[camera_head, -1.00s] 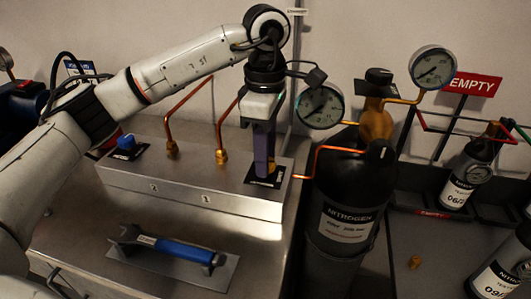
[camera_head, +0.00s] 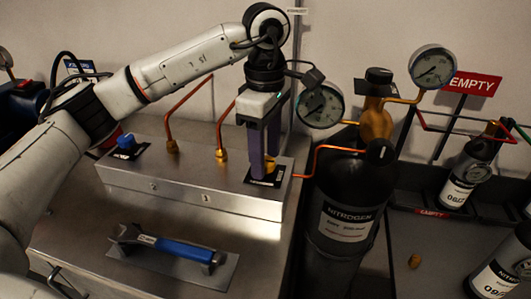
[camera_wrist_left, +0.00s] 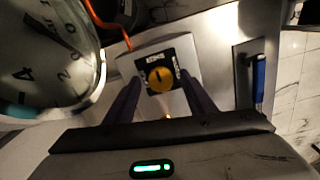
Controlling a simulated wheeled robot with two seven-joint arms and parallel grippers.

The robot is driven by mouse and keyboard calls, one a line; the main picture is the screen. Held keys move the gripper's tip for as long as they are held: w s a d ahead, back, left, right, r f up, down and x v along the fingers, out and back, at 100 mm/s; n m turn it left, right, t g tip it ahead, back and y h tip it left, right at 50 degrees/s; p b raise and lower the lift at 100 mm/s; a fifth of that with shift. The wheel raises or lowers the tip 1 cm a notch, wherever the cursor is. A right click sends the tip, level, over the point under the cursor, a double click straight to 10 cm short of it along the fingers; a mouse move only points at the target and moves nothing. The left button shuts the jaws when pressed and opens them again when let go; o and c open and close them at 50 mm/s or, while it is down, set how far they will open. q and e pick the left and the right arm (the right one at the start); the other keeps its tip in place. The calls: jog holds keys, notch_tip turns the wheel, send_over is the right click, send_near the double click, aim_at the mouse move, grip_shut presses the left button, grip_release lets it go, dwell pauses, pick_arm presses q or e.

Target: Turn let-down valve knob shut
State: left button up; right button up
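A yellow round knob (camera_head: 267,179) sits on a black label plate at the right end of the steel box (camera_head: 200,190). In the left wrist view the knob (camera_wrist_left: 160,78) shows whole, with a dark mark on its face. My left gripper (camera_head: 265,167) points down over it. Its two dark fingers stand apart, one on each side of the knob, with a gap visible on both sides in the left wrist view (camera_wrist_left: 160,80). A blue knob (camera_head: 126,142) is at the box's left end. The plate lettering is too small to read. My right gripper is out of view.
A blue-handled tool (camera_head: 175,248) lies on a plate in front of the box. Copper pipes (camera_head: 172,120) rise behind it. A black nitrogen cylinder (camera_head: 345,195) and a gauge (camera_head: 320,105) stand close on the right. An EMPTY sign (camera_head: 473,84) is farther right.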

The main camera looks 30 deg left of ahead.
aim_at(266, 161)
pick_arm(q)
notch_tip(266, 161, up, 10)
jog(key=p, duration=0.1)
dwell(0.6)
dwell(0.4)
